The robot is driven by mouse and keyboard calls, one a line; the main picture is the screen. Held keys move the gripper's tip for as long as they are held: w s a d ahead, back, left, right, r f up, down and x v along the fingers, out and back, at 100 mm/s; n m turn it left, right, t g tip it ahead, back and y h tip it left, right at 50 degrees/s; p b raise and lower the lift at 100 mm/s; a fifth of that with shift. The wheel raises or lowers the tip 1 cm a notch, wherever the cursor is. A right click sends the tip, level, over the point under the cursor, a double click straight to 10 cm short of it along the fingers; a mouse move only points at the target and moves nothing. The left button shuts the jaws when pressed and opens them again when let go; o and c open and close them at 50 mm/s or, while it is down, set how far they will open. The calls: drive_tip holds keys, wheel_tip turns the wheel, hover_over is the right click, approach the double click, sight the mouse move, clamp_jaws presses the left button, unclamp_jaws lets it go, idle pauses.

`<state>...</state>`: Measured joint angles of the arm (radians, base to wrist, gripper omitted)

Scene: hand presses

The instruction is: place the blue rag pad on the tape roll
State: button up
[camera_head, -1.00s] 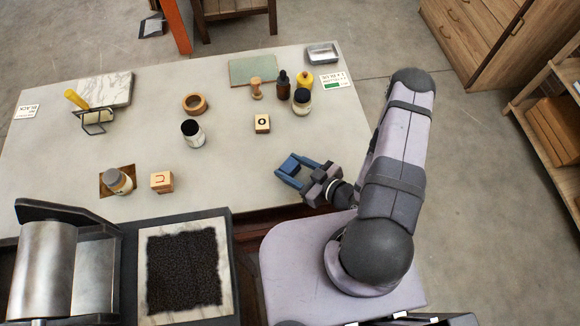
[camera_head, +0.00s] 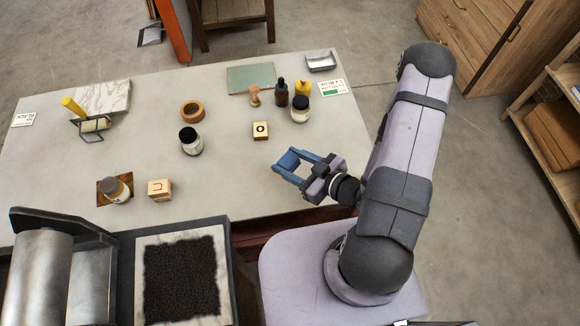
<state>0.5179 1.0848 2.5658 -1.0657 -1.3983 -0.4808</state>
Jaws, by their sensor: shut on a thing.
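My gripper (camera_head: 291,168) is at the right part of the table and is shut on the blue rag pad (camera_head: 289,159), which sits between its blue fingers. The pad looks raised above the table top. The tape roll (camera_head: 193,110) is a brown ring lying flat on the table, up and to the left of my gripper, with its open middle showing. Nothing lies on it. The gripper and the roll are well apart.
A black-capped jar (camera_head: 191,142) stands just below the tape roll. Bottles (camera_head: 281,93) and a wooden stamp (camera_head: 254,96) stand farther back. The table (camera_head: 230,165) is clear left of my gripper.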

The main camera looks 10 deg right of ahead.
drive_tip(key=shift+r+p, duration=0.8)
drive_tip(key=shift+r, duration=0.35)
drive_tip(key=shift+f, duration=0.1)
